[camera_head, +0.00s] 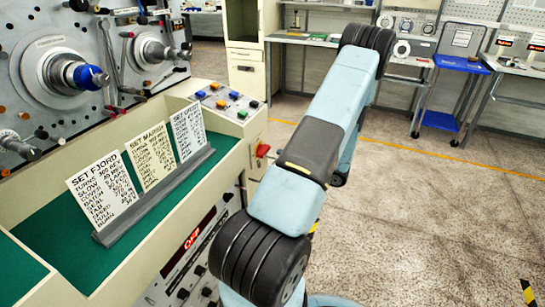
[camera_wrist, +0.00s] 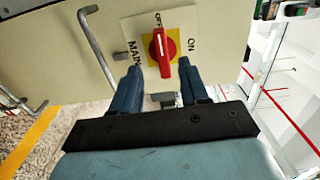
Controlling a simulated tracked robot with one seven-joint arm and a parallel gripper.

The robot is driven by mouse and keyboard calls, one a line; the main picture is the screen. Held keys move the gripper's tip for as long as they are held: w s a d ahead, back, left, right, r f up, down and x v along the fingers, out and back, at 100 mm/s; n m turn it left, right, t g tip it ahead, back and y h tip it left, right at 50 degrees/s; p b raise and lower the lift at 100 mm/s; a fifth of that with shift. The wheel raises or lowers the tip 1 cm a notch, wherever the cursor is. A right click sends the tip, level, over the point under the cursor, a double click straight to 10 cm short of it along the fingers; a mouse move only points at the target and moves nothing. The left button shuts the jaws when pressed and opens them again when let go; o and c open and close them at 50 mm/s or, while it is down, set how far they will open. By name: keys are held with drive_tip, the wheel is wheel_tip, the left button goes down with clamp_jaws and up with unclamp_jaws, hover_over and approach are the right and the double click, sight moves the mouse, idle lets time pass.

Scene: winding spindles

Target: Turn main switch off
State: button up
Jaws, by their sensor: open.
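The main switch is a red handle (camera_wrist: 163,52) on a yellow and white plate (camera_wrist: 184,22) in the wrist view. The plate sits on a cream panel. "MAIN" reads at its left, "ON" at its right, and a partly legible word, seemingly "OFF", at its top. The handle lies roughly upright in the picture, along the line to the top word. My gripper (camera_wrist: 160,77) is open, its two blue fingers apart below the handle, one towards each side. I cannot tell whether they touch it. The head view does not show my gripper; a red knob (camera_head: 262,150) shows on the console's end.
A metal bar handle (camera_wrist: 97,45) stands out from the panel left of the switch. The green-topped console (camera_head: 62,225) holds three instruction cards. A red display (camera_head: 192,238) on its front appears to read "OFF". A blue trolley (camera_head: 460,64) stands far right. Open floor lies right.

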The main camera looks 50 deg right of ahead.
drive_tip(key=v, duration=0.6)
drive_tip(key=shift+s, duration=0.25)
idle(0.3)
drive_tip(key=w+a+r+n+g+y, duration=0.1)
drive_tip(key=w+a+r+n+g, duration=0.1)
drive_tip(key=w+a+r+g, duration=0.2)
drive_tip(key=w+a+r+n+g+y, duration=0.2)
drive_tip(key=w+a+r+n+g, duration=0.1)
drive_tip(key=a+r, duration=0.5)
drive_tip(key=w+a+r+n+g+y, duration=0.1)
drive_tip(key=w+a+r+n+g, duration=0.2)
drive_tip(key=a, duration=0.8)
drive_tip(key=shift+w+a+r+g+y, duration=0.1)
drive_tip(key=shift+w+r+g+y, duration=0.05)
drive_tip(key=shift+w+r+g, duration=0.45)
drive_tip(key=shift+w+a+r+g+y, duration=0.1)
drive_tip(key=shift+w+r+g, duration=0.25)
drive_tip(key=shift+r, duration=0.45)
drive_tip(key=shift+w+a+r+g+y, duration=0.15)
drive_tip(key=shift+w+r+g, duration=0.35)
drive_tip(key=shift+r, duration=0.2)
drive_tip(key=s+a+r+n+h, duration=0.3)
drive_tip(key=s+a+r+h, duration=0.2)
drive_tip(key=a+r, duration=0.3)
drive_tip(key=s+a+r+n+t+h, duration=0.1)
drive_tip(key=s+a+r+n+h, duration=0.2)
drive_tip(key=s+a+r, duration=0.4)
drive_tip(key=shift+s+a+r+n+h, duration=0.25)
drive_tip(key=shift+a+r+h, duration=0.75)
drive_tip(key=shift+a, duration=2.8)
